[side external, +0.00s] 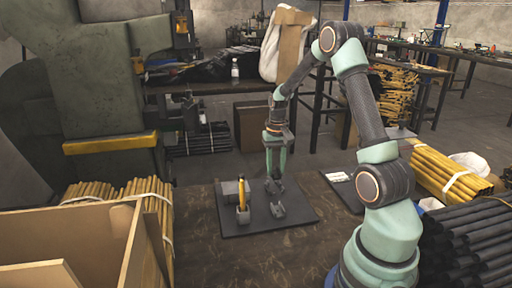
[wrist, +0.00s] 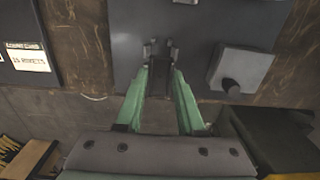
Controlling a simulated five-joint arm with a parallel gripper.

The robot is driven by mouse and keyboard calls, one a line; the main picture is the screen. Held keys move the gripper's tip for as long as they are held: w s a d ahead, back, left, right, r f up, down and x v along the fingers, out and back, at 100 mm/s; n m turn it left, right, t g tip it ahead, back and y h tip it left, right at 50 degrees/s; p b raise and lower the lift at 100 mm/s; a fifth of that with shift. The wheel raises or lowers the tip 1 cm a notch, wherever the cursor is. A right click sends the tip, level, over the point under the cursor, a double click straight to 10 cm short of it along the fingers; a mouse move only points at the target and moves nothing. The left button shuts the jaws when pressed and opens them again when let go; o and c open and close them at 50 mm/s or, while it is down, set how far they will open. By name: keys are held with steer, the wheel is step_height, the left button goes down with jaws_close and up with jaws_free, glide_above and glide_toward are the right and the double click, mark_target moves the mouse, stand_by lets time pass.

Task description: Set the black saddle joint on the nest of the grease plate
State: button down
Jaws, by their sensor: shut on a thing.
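My gripper (side external: 274,186) reaches straight down over the dark grey grease plate (side external: 300,213). In the wrist view, its two green fingers (wrist: 160,62) converge on a small dark piece (wrist: 158,84), which I take to be the black saddle joint; the fingers hide much of it. Small grey uprights show at the fingertips; I cannot tell whether they belong to the nest, the joint or the fingers.
A grey block (side external: 231,188) with a yellow upright part (side external: 242,195) stands on the plate left of my gripper; the wrist view shows a grey block (wrist: 241,66) to the right. A dark board with a count card (wrist: 27,56) is nearby. A wooden bin (side external: 75,235) stands front left.

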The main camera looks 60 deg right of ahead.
mark_target(275, 174)
steer(key=shift+f, duration=2.6)
steer(key=shift+f, duration=0.65)
steer(key=c, duration=0.5)
jaws_free()
steer(key=shift+s, duration=0.1)
step_height(275, 174, up, 13)
steer(key=shift+r, duration=0.2)
steer(key=a+r+n+t, duration=0.35)
steer(key=a+r, duration=0.55)
steer(key=a, duration=0.5)
steer(key=s+a+n, duration=0.1)
steer(key=s+a, duration=0.1)
steer(key=a, duration=0.2)
steer(key=s+a+r+n+t, duration=0.1)
steer(key=s+a+n, duration=0.1)
steer(key=a, duration=0.2)
steer(key=s+a+n+t, duration=0.1)
steer(key=s+a+n, duration=0.1)
steer(key=a, duration=0.2)
steer(key=shift+s+r+n, duration=0.15)
steer(key=shift+r+n, duration=0.1)
steer(key=shift+r, duration=0.1)
steer(key=shift+d, duration=0.1)
